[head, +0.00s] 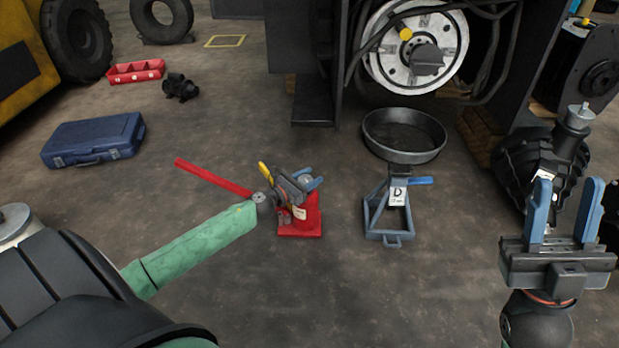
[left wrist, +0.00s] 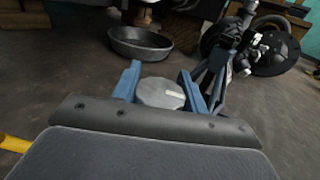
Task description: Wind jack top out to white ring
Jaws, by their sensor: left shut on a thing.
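The red bottle jack (head: 305,218) stands upright on the floor in the middle of the head view. My left gripper (head: 308,181) is at its top, with blue fingers on either side of the grey jack top. In the left wrist view the round grey jack top (left wrist: 160,93), with a pale mark, sits between the fingers of my left gripper (left wrist: 160,88), which is shut on it. The white ring cannot be made out; the gripper hides much of the upper jack. My right gripper (head: 564,212) is open and empty at the right.
A red bar (head: 212,176) reaches left from near the jack. A blue-grey jack stand (head: 376,222) with a tag stands close on the right, with a round pan (head: 404,150) behind it. A blue case (head: 95,140) lies far left. The floor in front is clear.

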